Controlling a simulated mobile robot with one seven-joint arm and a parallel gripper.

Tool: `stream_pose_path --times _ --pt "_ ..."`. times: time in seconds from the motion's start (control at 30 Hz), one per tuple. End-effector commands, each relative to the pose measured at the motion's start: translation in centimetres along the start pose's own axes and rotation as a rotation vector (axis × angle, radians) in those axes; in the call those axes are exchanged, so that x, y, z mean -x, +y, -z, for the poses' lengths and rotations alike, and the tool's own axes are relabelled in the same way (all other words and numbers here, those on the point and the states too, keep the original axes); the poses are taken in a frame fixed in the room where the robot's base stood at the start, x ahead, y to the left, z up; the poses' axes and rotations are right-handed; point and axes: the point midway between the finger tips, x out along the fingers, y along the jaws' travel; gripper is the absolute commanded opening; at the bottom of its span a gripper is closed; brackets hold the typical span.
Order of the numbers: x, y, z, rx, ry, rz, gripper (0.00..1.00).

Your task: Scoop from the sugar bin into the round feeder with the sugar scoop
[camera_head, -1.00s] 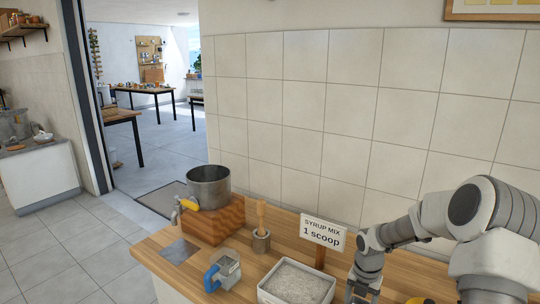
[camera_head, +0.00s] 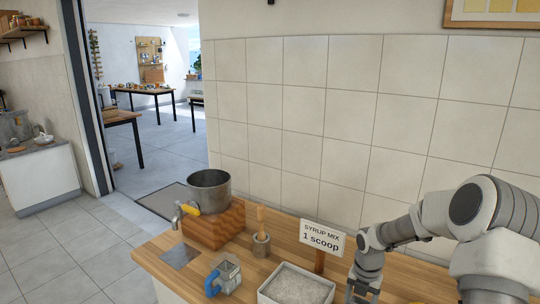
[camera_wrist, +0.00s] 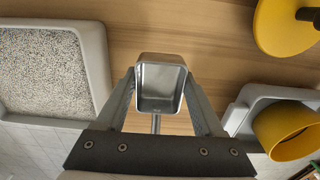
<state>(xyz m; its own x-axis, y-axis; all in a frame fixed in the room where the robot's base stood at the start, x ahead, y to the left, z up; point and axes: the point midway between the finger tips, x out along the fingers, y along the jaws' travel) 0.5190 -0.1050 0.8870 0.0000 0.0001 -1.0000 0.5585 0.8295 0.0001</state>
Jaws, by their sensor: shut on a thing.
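The sugar bin (camera_head: 262,297) is a pale rectangular tray of whitish grains at the front of the counter. In the wrist view its rim (camera_wrist: 103,60) is at the left. My gripper (camera_wrist: 160,88) is shut on the metal sugar scoop (camera_wrist: 160,78), which looks empty, to the right of the bin. A yellow round piece (camera_wrist: 285,25) with a dark knob and a yellow cup-like ring (camera_wrist: 285,130) show at the right; I cannot tell which is the round feeder. In the head view my gripper (camera_head: 361,297) is at the bottom edge and the scoop is out of sight.
A sign reading "SYRUP MIX 1 scoop" (camera_head: 322,238) stands behind the bin. A metal jug with a blue handle (camera_head: 229,276), a small pot with a wooden tool (camera_head: 261,245) and a steel pot (camera_head: 209,187) on a wooden block (camera_head: 213,222) are to its left. A grey tray (camera_wrist: 240,112) borders the yellow ring.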

Motion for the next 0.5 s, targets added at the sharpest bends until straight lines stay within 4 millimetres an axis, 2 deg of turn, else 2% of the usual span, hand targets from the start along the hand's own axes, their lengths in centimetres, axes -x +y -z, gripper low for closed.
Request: stream_pose_path --times 0.03,0.5 --pt "0.6 0.0 0.0 0.000 -0.001 0.000 0.00" --pt "3.4 0.0 0.0 0.000 0.000 0.000 0.00"
